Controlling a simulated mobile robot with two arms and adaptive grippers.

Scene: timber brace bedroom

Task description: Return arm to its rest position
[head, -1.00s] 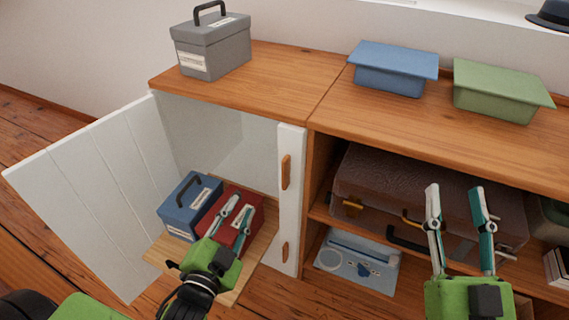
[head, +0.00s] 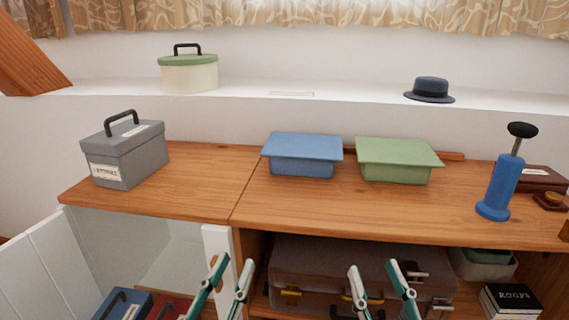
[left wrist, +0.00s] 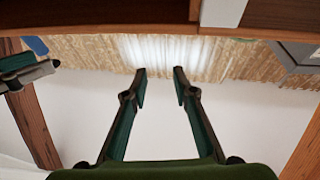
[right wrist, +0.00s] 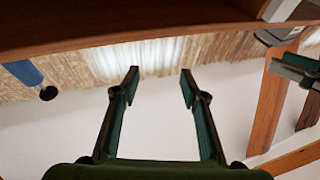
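My left gripper (head: 235,264) is at the bottom of the head view, in front of the cabinet. Its two fingers stand apart, and in the left wrist view (left wrist: 160,72) nothing is between them. My right gripper (head: 372,268) is also at the bottom, in front of the open shelf with the brown suitcase. Its fingers are spread, with nothing between them in the right wrist view (right wrist: 160,72). Both grippers point up and forward, side by side. The lower parts of both arms are outside the head view.
The white cabinet door (head: 55,268) stands open at left. Inside are a blue box (head: 118,306) and a red box (head: 168,308), partly cut off. The wooden top (head: 225,178) bears a grey box (head: 125,155), lidded blue (head: 302,157) and green (head: 397,160) bins, and a blue pump (head: 500,188).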

